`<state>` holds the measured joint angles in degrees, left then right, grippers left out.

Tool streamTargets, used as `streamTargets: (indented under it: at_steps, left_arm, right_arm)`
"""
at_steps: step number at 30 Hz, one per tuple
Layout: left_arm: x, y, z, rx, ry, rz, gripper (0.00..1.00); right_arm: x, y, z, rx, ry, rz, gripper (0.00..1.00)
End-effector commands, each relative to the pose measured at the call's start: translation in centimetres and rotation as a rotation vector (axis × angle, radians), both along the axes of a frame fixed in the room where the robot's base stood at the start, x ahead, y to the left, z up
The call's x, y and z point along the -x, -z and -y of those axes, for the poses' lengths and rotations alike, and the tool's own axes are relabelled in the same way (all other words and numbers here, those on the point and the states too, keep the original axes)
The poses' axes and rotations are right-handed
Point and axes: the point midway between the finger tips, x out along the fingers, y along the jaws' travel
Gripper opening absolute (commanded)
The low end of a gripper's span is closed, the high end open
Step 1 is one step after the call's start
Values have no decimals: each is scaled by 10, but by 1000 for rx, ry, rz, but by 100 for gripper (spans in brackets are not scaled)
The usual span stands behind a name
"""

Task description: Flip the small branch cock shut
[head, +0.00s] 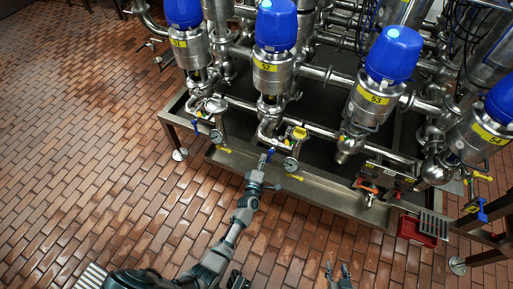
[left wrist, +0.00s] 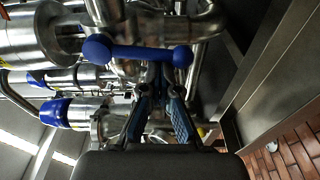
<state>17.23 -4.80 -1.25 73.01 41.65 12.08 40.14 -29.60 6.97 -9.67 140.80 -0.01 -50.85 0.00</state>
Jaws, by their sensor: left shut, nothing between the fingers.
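A small cock with a blue lever handle shows in the left wrist view (left wrist: 137,52). The lever lies crosswise, with a rounded knob at each end, in front of steel pipework. In the head view a small blue handle (head: 270,153) is at the tip of my left gripper (head: 264,168), below the valve marked 52. In the left wrist view my left gripper (left wrist: 158,84) is shut and empty, its fingertips close to the lever; I cannot tell whether they touch. My right gripper (head: 337,272) is open and empty at the bottom, over the floor.
Blue-topped valves (head: 275,27) stand in a row behind, above a steel drip tray (head: 320,195). A red box (head: 418,232) is at the right. The brick floor (head: 110,170) in front is clear.

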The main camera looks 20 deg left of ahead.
Motion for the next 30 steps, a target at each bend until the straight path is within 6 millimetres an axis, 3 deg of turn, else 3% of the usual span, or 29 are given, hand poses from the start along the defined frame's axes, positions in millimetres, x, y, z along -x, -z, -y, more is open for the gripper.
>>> streamTargets:
  at_steps: [12, 30]
  left_arm:
    - [1, 3, 9, 120, 2, -6, 0]
    - [0, 5, 8, 125, 4, -10, 0]
  right_arm:
    - [-1, -1, -3, -12, 4, 3, 40]
    - [-2, 0, -2, -10, 5, 8, 40]
